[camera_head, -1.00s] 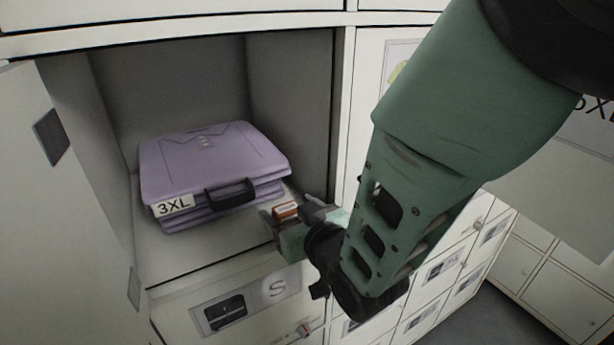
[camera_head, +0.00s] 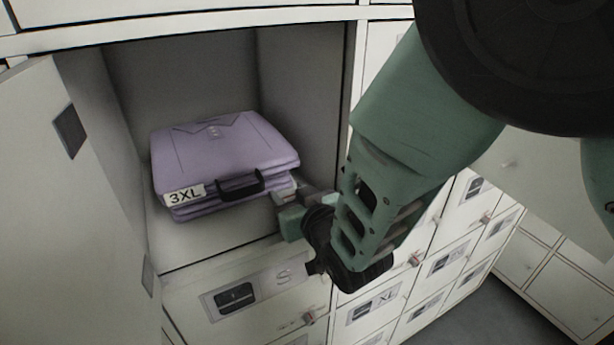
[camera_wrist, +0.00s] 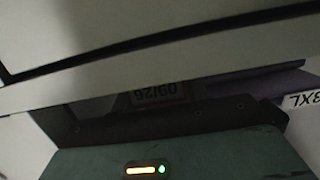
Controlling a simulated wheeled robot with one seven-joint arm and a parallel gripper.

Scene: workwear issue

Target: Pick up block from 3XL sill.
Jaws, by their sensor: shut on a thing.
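My gripper (camera_head: 297,205) is at the right side of the open locker's mouth, just right of the lilac folded workwear (camera_head: 222,150) tagged 3XL. It is shut on a small block (camera_wrist: 158,91). In the wrist view the block shows a date label reading 09/26, upside down and in shadow. In the head view the fingers and the garment's edge mostly hide the block. I cannot tell whether it still touches the sill (camera_head: 222,248). The 3XL tag (camera_head: 185,196) also shows at the right of the wrist view (camera_wrist: 302,99).
The locker door (camera_head: 75,200) stands open on the left. The compartment's right wall (camera_head: 305,100) is close beside my gripper. A drawer marked S (camera_head: 260,290) lies below the sill, and more closed drawers are on the right. The space above the garment is free.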

